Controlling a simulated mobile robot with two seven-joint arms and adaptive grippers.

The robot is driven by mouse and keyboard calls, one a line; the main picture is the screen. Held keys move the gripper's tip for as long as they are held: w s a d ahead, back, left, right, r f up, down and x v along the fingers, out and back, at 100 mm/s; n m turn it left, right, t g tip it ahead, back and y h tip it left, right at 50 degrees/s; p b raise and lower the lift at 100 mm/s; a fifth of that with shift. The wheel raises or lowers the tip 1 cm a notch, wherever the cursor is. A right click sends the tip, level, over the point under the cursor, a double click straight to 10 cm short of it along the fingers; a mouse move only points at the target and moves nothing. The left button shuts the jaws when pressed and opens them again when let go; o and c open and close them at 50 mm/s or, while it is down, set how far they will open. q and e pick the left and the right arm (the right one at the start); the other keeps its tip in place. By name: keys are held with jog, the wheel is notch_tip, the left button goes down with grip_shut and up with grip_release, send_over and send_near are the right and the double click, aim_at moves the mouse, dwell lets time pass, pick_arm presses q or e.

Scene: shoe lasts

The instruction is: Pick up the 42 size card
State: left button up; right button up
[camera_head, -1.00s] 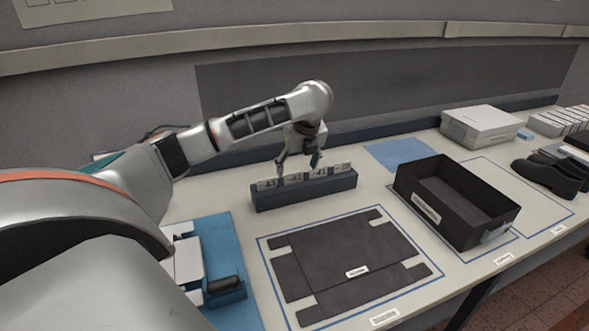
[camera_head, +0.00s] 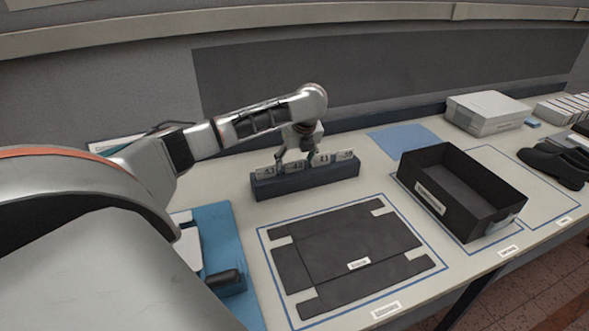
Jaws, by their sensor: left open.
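Contact cannot be told. My right gripper is out of view.
A flat dark box blank (camera_head: 345,255) lies in front of the holder. An open black box (camera_head: 480,205) stands to the right, with a blue cloth (camera_head: 403,141), a pale closed box (camera_head: 487,112) and black shoes (camera_head: 552,165) beyond. A blue mat (camera_head: 220,225) is at front left.

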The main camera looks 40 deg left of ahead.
pick_arm(q)
jog(key=shift+f, duration=0.1)
jog(key=shift+c, duration=0.3)
jog(key=c, duration=0.8)
